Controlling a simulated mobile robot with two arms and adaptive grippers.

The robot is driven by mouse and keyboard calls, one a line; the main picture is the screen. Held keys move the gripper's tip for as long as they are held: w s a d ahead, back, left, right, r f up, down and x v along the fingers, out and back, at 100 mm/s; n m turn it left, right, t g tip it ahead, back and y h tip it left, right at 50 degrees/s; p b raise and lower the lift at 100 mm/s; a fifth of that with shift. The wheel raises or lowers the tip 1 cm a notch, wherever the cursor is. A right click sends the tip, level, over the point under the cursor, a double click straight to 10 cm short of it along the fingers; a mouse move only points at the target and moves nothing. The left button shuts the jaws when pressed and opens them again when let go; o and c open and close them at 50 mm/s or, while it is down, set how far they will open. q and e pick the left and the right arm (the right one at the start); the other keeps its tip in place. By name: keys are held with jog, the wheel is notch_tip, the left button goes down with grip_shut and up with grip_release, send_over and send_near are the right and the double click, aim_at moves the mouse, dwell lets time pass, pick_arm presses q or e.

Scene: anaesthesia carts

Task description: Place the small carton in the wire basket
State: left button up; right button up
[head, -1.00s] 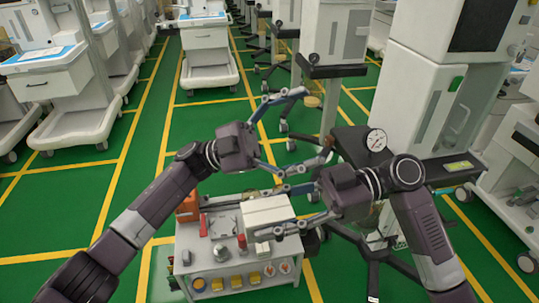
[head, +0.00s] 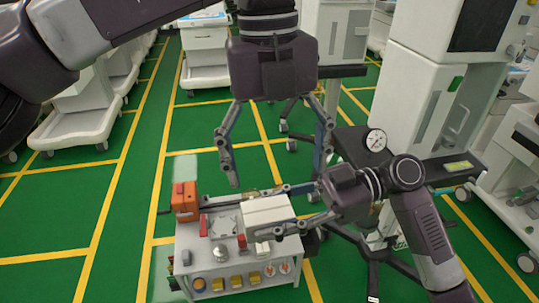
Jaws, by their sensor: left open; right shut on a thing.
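A small white carton (head: 266,212) is between the fingers of my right gripper (head: 280,210), which is shut on it. The carton appears held above the right part of a small grey table; the exact gap below it cannot be told. My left gripper (head: 277,180) is open and empty, pointing down, with its fingertips spread above and behind the carton in the picture. I cannot make out a wire basket; part of the table's right side is hidden by the carton and my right gripper.
The grey table (head: 205,263) holds an orange box (head: 185,201), a red item (head: 203,225) and several small things. A stand with a round gauge (head: 376,140) and a tall white cart (head: 425,120) are at the right. Green floor is free at the left.

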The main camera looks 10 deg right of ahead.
aim_at(270, 209)
pick_arm(q)
jog(key=shift+t+y, duration=0.3)
jog(key=shift+t, duration=0.2)
jog(key=f, duration=0.7)
jog(key=w+a+f, duration=0.1)
jog(key=f, duration=0.3)
jog(key=shift+f, duration=0.1)
jog(key=c, duration=1.3)
pick_arm(e)
jog(key=o, duration=1.2)
jog(key=shift+o, duration=0.5)
jog(key=shift+d, duration=0.1)
